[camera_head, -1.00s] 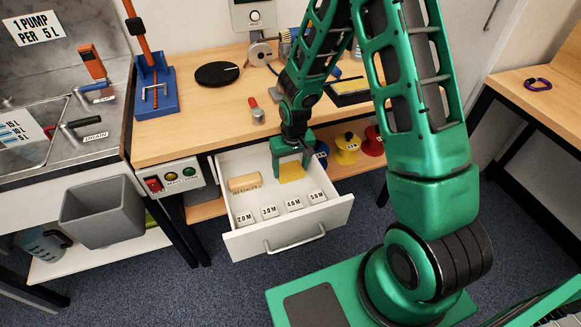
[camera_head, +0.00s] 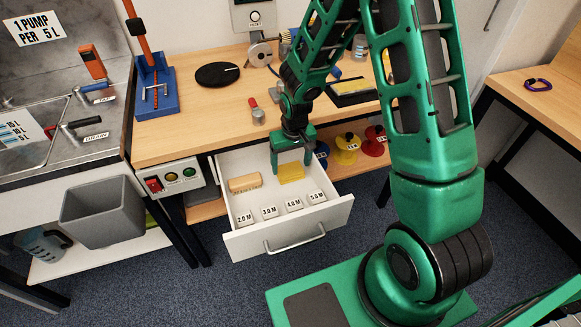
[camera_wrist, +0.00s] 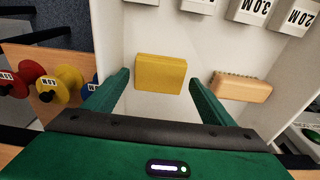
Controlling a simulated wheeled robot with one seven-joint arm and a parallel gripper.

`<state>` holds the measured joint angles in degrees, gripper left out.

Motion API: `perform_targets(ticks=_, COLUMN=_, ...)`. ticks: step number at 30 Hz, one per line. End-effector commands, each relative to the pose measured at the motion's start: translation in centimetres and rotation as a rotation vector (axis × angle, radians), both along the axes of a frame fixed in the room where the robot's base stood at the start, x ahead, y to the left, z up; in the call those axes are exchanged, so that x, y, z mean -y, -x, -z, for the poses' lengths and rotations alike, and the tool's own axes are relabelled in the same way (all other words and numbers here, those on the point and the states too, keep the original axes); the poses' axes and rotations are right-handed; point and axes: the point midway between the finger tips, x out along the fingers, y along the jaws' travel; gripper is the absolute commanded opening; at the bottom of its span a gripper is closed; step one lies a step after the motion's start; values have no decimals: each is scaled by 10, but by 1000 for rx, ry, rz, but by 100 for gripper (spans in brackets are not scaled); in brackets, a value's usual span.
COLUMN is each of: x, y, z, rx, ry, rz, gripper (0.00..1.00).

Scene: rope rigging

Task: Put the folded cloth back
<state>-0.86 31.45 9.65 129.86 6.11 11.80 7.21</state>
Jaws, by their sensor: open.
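The folded yellow cloth (camera_head: 291,173) lies flat in the open white drawer (camera_head: 240,214), toward its back right. It also shows in the wrist view (camera_wrist: 161,73), on the drawer floor between and beyond my fingertips. My gripper (camera_head: 291,171) is open and empty, pointing down over the cloth; in the wrist view its two green fingers (camera_wrist: 161,82) stand apart on either side of the cloth's near edge. I see a gap between the fingers and the cloth.
A wooden block or brush (camera_head: 245,183) lies left of the cloth in the drawer. Several white labelled blocks (camera_head: 269,212) line the drawer front. Coloured spools (camera_head: 346,150) sit right of the drawer. The workbench edge (camera_head: 190,152) overhangs behind. The drawer's middle is clear.

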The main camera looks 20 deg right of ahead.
Motion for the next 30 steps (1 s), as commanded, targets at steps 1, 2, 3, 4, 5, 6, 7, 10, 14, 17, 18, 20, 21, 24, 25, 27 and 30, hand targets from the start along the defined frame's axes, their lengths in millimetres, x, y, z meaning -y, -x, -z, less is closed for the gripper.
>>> perform_targets(ticks=1, x=0, y=0, z=-10, rx=5, ry=0, rz=0, gripper=77)
perform_targets(ticks=2, x=0, y=0, z=-16, rx=5, ry=0, rz=0, gripper=77)
perform_targets(ticks=3, x=0, y=1, z=-23, rx=5, ry=-1, rz=0, gripper=77)
perform_targets(ticks=4, x=0, y=2, z=-28, rx=5, ry=-1, rz=0, gripper=77)
perform_targets(ticks=5, x=0, y=3, z=-34, rx=5, ry=-1, rz=0, gripper=77)
perform_targets(ticks=6, x=0, y=4, z=-41, rx=5, ry=-1, rz=0, gripper=77)
perform_targets(ticks=7, x=0, y=4, z=-46, rx=5, ry=-1, rz=0, gripper=77)
perform_targets(ticks=10, x=0, y=6, z=-62, rx=4, ry=0, rz=0, gripper=77)
perform_targets(ticks=14, x=0, y=8, z=-79, rx=4, ry=0, rz=1, gripper=77)
perform_targets(ticks=17, x=0, y=9, z=-87, rx=2, ry=0, rz=1, gripper=77)
perform_targets(ticks=18, x=0, y=10, z=-89, rx=2, ry=0, rz=1, gripper=77)
perform_targets(ticks=20, x=0, y=10, z=-91, rx=1, ry=0, rz=1, gripper=77)
perform_targets(ticks=21, x=0, y=10, z=-92, rx=1, ry=0, rz=0, gripper=77)
perform_targets(ticks=24, x=0, y=11, z=-93, rx=0, ry=0, rz=0, gripper=77)
perform_targets(ticks=25, x=1, y=11, z=-93, rx=0, ry=0, rz=1, gripper=77)
perform_targets(ticks=27, x=4, y=12, z=-96, rx=1, ry=3, rz=5, gripper=77)
perform_targets(ticks=30, x=20, y=19, z=-109, rx=0, ry=18, rz=29, gripper=77)
